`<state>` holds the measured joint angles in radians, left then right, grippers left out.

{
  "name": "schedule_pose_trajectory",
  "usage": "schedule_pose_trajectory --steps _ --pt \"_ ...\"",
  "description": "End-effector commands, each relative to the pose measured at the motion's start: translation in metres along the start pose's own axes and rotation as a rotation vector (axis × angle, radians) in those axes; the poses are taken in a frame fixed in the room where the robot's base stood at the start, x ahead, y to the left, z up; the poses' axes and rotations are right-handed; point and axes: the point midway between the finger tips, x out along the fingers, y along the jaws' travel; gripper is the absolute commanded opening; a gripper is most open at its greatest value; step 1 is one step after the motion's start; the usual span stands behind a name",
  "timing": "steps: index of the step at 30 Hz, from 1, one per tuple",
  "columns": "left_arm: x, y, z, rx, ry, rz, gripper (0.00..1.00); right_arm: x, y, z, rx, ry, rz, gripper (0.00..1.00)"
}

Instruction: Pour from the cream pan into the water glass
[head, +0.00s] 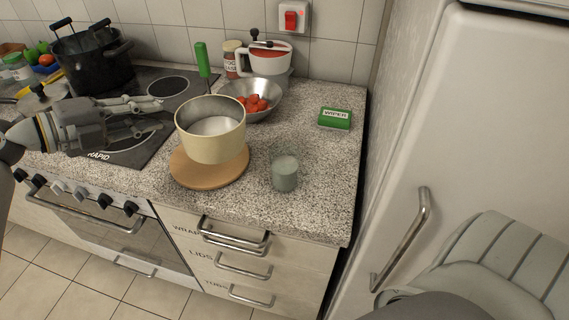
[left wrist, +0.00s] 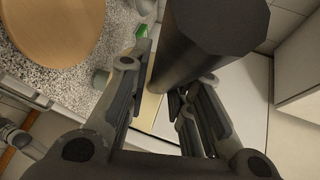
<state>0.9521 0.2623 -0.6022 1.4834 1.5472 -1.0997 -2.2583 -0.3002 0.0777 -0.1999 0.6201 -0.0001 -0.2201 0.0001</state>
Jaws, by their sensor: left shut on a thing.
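The cream pan (head: 211,145) is in the head view, held over a round wooden board (head: 205,177); any gap between them is hard to judge. Its inside looks pale and it appears roughly level. My left gripper (head: 160,115) is at the pan's left side, shut on its dark handle. In the left wrist view the thick dark handle (left wrist: 205,40) lies between the fingers and hides most of what is behind. The water glass (head: 285,174), a grey-green cylinder, stands upright on the counter right of the pan, apart from it.
Behind the pan stand a metal bowl (head: 268,90) with red pieces and a white pot (head: 268,61). A green handle (head: 202,58) rises behind the pan. A green wiper box (head: 335,119) lies at right. A black pot (head: 92,62) is on the hob. Counter around the glass is clear.

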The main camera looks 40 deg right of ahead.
Motion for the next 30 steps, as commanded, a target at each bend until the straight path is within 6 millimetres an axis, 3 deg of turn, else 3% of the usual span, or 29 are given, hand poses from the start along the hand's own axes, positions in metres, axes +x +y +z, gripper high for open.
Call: schedule_pose_trajectory --steps 1,4,14,30 --pt "0.001 0.009 0.002 -0.013 0.002 -0.019 0.00 0.014 0.000 0.001 0.000 0.000 0.000 0.40" --pt "0.000 0.015 0.005 -0.035 0.009 -0.044 0.00 0.025 0.000 0.002 0.000 0.000 0.000 0.40" --pt "-0.005 0.009 0.007 -0.039 0.010 -0.050 0.00 0.023 0.000 0.002 0.000 0.000 0.000 0.40" --pt "-0.048 -0.011 0.042 -0.039 0.010 -0.049 0.00 0.034 0.002 0.003 -0.001 0.000 0.002 0.40"
